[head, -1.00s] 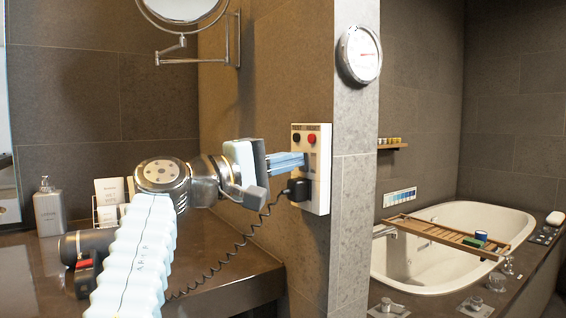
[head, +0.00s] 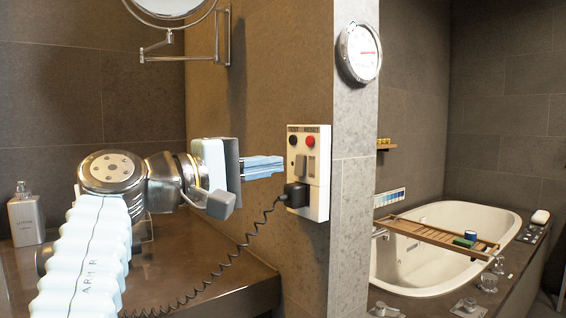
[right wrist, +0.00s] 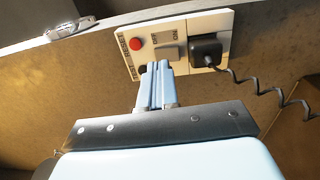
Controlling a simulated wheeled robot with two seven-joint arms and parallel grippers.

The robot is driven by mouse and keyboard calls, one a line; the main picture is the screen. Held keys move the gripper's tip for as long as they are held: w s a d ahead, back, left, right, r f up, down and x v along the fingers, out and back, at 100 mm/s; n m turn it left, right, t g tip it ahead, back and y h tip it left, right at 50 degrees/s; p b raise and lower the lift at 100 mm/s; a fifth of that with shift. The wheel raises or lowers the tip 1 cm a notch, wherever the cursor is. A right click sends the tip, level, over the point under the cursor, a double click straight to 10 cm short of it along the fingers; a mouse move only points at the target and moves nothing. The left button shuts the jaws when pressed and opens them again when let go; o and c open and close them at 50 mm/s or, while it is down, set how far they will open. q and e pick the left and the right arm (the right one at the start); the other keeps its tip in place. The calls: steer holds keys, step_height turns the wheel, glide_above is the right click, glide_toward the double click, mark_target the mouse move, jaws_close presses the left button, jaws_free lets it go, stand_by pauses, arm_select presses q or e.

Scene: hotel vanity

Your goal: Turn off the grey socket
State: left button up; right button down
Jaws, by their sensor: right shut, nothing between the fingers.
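The socket (head: 322,180) is a pale panel on the brown wall. In the right wrist view the red button (right wrist: 135,41), a grey switch (right wrist: 168,52) and the plug (right wrist: 206,50) show. My right gripper (head: 282,164) is shut and empty, its blue fingers pointing at the panel just left of the switches. Its fingertips (right wrist: 157,66) partly cover the panel's edge. My left gripper is out of view.
A coiled black cord (head: 237,260) hangs from the plug below my right gripper. The brown counter (head: 225,280) lies beneath. A mirror arm (head: 228,37) is above, and a round gauge (head: 360,52) hangs right of the panel. A bathtub (head: 425,262) is further right.

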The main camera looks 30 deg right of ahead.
steer(key=a, duration=1)
steer(key=shift+s+f+p, duration=0.25)
steer(key=shift+p, duration=0.15)
